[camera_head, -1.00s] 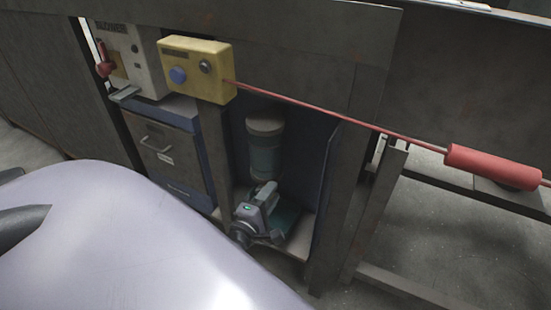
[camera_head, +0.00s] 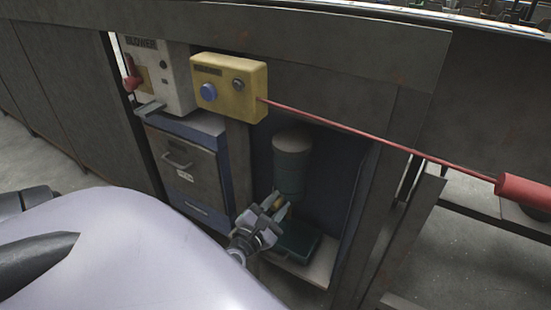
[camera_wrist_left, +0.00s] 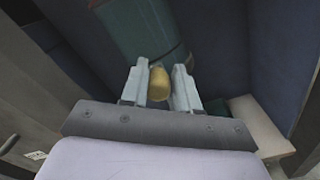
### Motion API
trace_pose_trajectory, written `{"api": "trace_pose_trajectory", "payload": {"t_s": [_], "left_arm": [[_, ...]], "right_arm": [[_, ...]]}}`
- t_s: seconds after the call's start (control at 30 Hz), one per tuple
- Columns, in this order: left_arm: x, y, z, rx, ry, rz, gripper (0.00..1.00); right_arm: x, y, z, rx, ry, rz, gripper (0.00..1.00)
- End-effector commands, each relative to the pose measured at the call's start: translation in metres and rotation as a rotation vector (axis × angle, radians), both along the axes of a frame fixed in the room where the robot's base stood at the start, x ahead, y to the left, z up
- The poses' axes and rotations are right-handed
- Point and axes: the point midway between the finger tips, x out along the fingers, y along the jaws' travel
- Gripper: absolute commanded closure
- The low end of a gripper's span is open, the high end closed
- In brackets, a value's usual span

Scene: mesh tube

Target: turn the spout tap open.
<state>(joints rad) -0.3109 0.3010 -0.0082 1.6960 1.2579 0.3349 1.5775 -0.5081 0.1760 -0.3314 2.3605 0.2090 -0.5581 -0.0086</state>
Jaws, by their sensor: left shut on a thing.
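The spout tap (camera_head: 278,202) is a small brass-yellow piece low on the front of a grey-green canister (camera_head: 290,165) with a paler lid. In the left wrist view the tap (camera_wrist_left: 159,84) shows as a rounded yellow knob between two pale fingers. My left gripper (camera_head: 275,204) reaches up to it from below and is shut on it. The gripper (camera_wrist_left: 160,86) hides the tap's sides and much of its fitting, so I cannot tell how far it is turned. My right gripper is not in view.
The canister is in an open bay above a dark green tray (camera_head: 297,240). A drawer cabinet (camera_head: 185,168) is left of the bay. Above are a yellow button box (camera_head: 229,88) and a red cord (camera_head: 380,140) running right to a red cylinder (camera_head: 525,189). A post closes the bay's right side.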

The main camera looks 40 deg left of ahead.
Motion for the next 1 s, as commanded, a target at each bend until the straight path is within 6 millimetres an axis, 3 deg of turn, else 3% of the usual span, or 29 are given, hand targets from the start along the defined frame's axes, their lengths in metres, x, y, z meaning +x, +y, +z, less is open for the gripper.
{"api": "trace_pose_trajectory", "payload": {"t_s": [0.03,0.63,0.67,0.7,1.0], "left_arm": [[-0.0017,0.0073,-0.0018,-0.002,-0.001,0.018,1.00],[-0.0021,0.0065,-0.0035,-0.042,-0.006,0.020,1.00],[-0.0022,0.0065,-0.0036,-0.042,-0.006,0.020,0.64],[-0.0022,0.0065,-0.0036,-0.042,-0.005,0.019,0.51],[-0.0020,0.0035,-0.0026,-0.045,-0.007,0.012,0.48]], "right_arm": [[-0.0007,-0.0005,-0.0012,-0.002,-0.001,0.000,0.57],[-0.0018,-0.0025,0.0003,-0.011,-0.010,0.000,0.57],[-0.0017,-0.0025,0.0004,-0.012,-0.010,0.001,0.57],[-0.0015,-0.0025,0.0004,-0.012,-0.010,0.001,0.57],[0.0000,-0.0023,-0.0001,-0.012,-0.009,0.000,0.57]]}}
